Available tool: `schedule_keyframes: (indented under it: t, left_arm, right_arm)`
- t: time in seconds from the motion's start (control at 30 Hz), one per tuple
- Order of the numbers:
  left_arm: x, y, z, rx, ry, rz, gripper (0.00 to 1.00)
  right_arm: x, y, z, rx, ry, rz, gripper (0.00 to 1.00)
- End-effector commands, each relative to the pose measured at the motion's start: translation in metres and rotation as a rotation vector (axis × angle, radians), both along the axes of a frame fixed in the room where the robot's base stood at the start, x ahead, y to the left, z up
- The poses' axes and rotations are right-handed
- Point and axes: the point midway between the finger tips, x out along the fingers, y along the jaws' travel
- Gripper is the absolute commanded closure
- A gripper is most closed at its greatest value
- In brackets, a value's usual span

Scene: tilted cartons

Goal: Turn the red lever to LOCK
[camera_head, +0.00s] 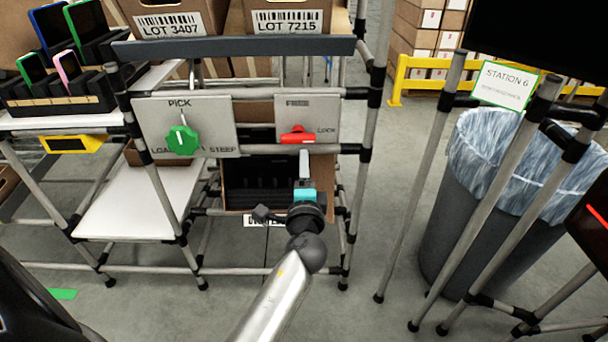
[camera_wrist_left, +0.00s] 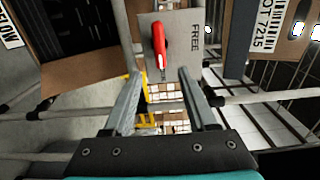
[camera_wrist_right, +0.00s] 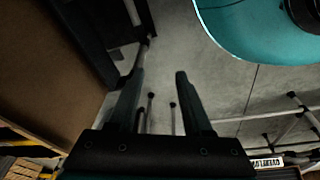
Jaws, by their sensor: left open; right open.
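The red lever (camera_head: 297,135) is on a grey panel (camera_head: 328,111) marked FREE at the top and LOCK at the right. Its bar lies roughly level in the head view; which end points is hard to tell. My left gripper (camera_head: 305,184) is open, below and in front of the panel. In the left wrist view, the red lever (camera_wrist_left: 158,42) is ahead of and apart from the open fingers of my left gripper (camera_wrist_left: 161,74); LOCK is not readable there. My right gripper (camera_wrist_right: 160,75) is open and empty in its wrist view, and I cannot make it out in the head view.
A second panel with a green knob (camera_head: 182,139), marked PICK, is left of the lever. A dark-lined carton (camera_head: 232,177) sits below, behind my left gripper. A grey rail (camera_head: 235,47) crosses above the panels. A lined bin (camera_head: 480,210) stands at the right.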

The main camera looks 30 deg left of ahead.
Motion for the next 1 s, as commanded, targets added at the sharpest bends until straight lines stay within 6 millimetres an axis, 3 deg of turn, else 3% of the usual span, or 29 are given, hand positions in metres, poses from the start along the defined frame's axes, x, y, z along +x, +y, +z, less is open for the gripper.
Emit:
schedule_keyframes:
  t: [0.3, 0.87, 0.97, 1.0]
  left_arm:
    - [-0.024, -0.015, 0.000, -0.001, -0.001, 0.000, 0.43]
    - [-0.025, -0.016, -0.001, -0.002, 0.001, -0.001, 0.43]
    - [-0.024, -0.020, -0.017, -0.035, 0.030, -0.020, 0.43]
    - [-0.024, -0.023, -0.030, -0.064, 0.053, -0.036, 0.43]
  right_arm:
    - [-0.002, -0.002, -0.005, -0.002, 0.001, 0.001, 0.50]
    - [-0.002, -0.002, -0.005, -0.003, 0.000, 0.001, 0.50]
    - [-0.004, -0.004, -0.007, -0.005, 0.003, 0.003, 0.50]
    - [-0.005, -0.005, -0.009, -0.007, 0.004, 0.003, 0.50]
